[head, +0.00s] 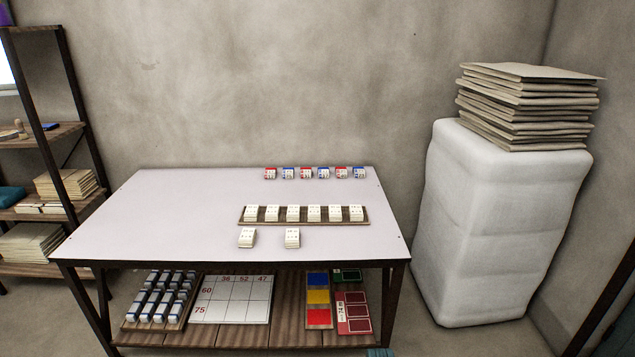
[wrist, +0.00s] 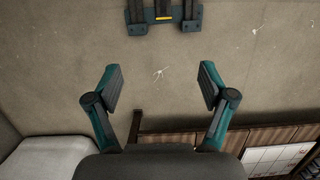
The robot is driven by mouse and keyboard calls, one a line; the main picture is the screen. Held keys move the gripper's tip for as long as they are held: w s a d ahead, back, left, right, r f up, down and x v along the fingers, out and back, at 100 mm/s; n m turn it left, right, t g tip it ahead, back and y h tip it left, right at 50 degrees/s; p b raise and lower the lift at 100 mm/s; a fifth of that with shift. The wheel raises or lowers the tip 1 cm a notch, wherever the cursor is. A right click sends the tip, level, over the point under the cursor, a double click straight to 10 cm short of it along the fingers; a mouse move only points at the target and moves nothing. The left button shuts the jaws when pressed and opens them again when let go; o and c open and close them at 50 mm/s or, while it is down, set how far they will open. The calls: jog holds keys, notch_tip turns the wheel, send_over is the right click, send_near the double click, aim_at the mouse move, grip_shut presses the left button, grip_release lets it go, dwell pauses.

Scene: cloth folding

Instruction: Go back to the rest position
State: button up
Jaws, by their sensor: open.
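My gripper (wrist: 160,88) shows in the wrist view, with its two teal and dark fingers spread wide and nothing between them. It hangs over bare floor (wrist: 70,40), apart from any object. My gripper's fingers cannot be made out in the head view. The white table (head: 160,220) stands against the wall in the head view. On it lies a wooden strip (head: 240,220) holding a row of several white blocks. Two white blocks, one left (head: 247,238) and one right (head: 292,238), sit in front of the strip. Several red and blue blocks (head: 305,173) line the back edge.
A white wrapped stack (head: 500,220) with folded boards (head: 527,105) stands right. A dark rack (head: 75,100) stands left. The table's left half is clear.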

jog(key=s+f+g, duration=0.2)
jog(key=s, duration=1.2)
jog(key=s+f+g, duration=0.2)
jog(key=s+f, duration=0.1)
jog(key=s, duration=1)
jog(key=shift+s+g+p, duration=0.3)
jog(key=shift+s+p, duration=0.05)
jog(key=shift+p, duration=0.1)
